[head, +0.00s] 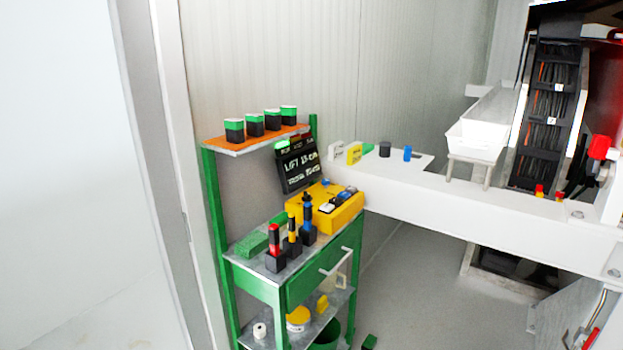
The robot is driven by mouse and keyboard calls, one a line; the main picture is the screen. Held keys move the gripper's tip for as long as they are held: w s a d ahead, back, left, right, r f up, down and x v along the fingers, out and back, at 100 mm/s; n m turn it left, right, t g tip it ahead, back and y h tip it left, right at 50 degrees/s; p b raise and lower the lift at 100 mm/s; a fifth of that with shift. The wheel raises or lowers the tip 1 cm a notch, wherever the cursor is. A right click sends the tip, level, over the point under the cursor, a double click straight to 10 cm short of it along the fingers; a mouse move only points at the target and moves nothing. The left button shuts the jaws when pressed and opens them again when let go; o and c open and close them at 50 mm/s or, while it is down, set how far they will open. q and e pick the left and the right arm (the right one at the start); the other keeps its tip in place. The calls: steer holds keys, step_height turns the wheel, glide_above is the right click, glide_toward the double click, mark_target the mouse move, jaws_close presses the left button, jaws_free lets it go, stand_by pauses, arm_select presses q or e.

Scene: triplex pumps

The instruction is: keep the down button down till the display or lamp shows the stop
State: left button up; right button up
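A small black display (297,166) with white text stands tilted at the back of the green workbench. Its top line seems to read "LIFT 13 CM"; the second line is too blurred to read surely. A green lamp (282,145) at its upper left looks lit, and a dark reddish patch sits at its upper right. A yellow control box (343,220) lies on the bench in front of the display, with small blue, white and dark controls on top. I cannot tell which control is the down button, or whether any is pressed. Neither gripper shows in the head view.
Red, yellow and blue-banded tools (274,240) stand upright in black holders by the box. A green block (250,245) lies left of them. Green-topped containers (234,130) line the orange shelf (220,145). A white beam (460,215) runs right from the bench. Grey floor (400,290) is open below.

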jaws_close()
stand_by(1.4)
